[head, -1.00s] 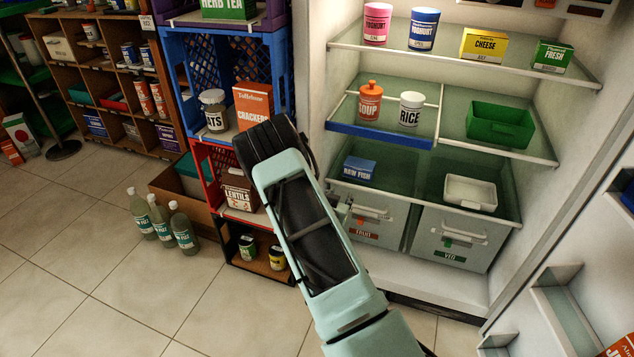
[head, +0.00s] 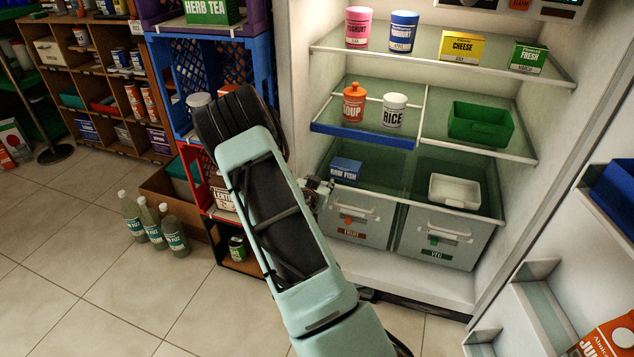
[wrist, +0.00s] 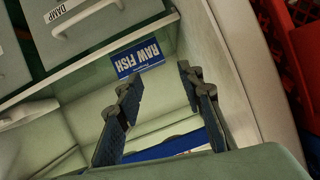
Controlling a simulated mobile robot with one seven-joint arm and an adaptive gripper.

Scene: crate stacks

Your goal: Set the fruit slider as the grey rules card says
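The fruit slider is a small orange tab (head: 346,220) on the front of the left fridge drawer (head: 345,233), whose label reads FRUIT. The veg drawer (head: 436,243) beside it has a green tab (head: 433,241). My gripper (head: 318,188) is just left of the fruit drawer's upper front, partly hidden by my arm. In the wrist view my gripper (wrist: 161,78) has its two fingers apart with nothing between them. A drawer front (wrist: 70,35) with a DAMP label (wrist: 58,12) shows there. The slider is not visible in the wrist view. I cannot see a grey rules card.
A blue RAW FISH box (head: 345,169) sits above the fruit drawer and also shows in the wrist view (wrist: 138,58). A white tray (head: 455,190) is above the veg drawer. The red crate (head: 196,180) stands close left of my arm. Bottles (head: 153,222) stand on the floor.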

